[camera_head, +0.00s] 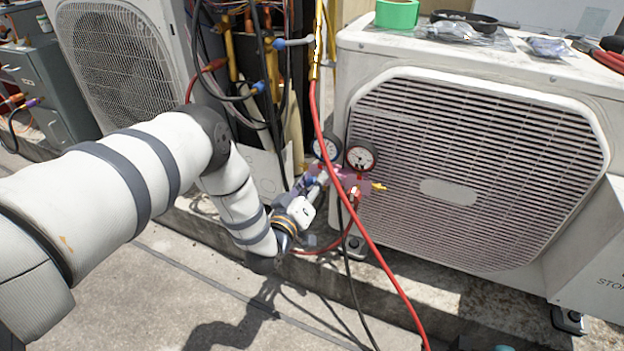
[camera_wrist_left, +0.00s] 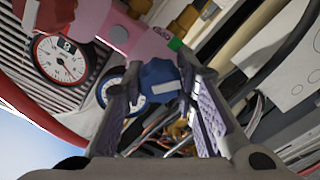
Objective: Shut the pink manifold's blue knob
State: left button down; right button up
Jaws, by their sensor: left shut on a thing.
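The pink manifold (camera_head: 347,179) hangs in front of the right condenser, with two round gauges on top. It also shows in the left wrist view (camera_wrist_left: 105,32). My left gripper (camera_head: 317,181) reaches it from the left. In the left wrist view, the blue knob (camera_wrist_left: 160,82) sits between the two fingers of my left gripper (camera_wrist_left: 160,90), which are shut on it. A pale bar marks the knob's face. In the head view the gripper mostly hides this knob. A red knob (camera_wrist_left: 48,14) is at the manifold's other end. My right gripper is not in view.
A red-rimmed gauge (camera_wrist_left: 61,60) and a blue-rimmed gauge (camera_wrist_left: 112,88) are close to my fingers. A long red hose (camera_head: 345,195) and a black hose run down past the manifold. The right condenser (camera_head: 560,105) stands close behind. Open concrete floor (camera_head: 150,290) lies in front.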

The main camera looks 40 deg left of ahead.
pick_arm(q)
jog(key=m+p, duration=0.1)
jog(key=m, duration=0.2)
jog(key=shift+d+m, duration=0.1)
jog(key=shift+m, duration=0.3)
jog(key=m+p, duration=0.1)
jog(key=m, duration=0.2)
jog(key=shift+m, duration=0.3)
jog(key=m+p, duration=0.1)
jog(key=m, duration=0.2)
jog(key=shift+m, duration=0.3)
jog(key=m, duration=0.3)
jog(key=shift+d+m, duration=0.1)
jog(key=shift+m, duration=0.2)
jog(key=m, duration=0.3)
jog(key=shift+f+m, duration=0.15)
jog(key=shift+m, duration=0.15)
jog(key=m, duration=0.3)
jog(key=shift+m, duration=0.4)
jog(key=m+b, duration=0.1)
jog(key=m, duration=0.5)
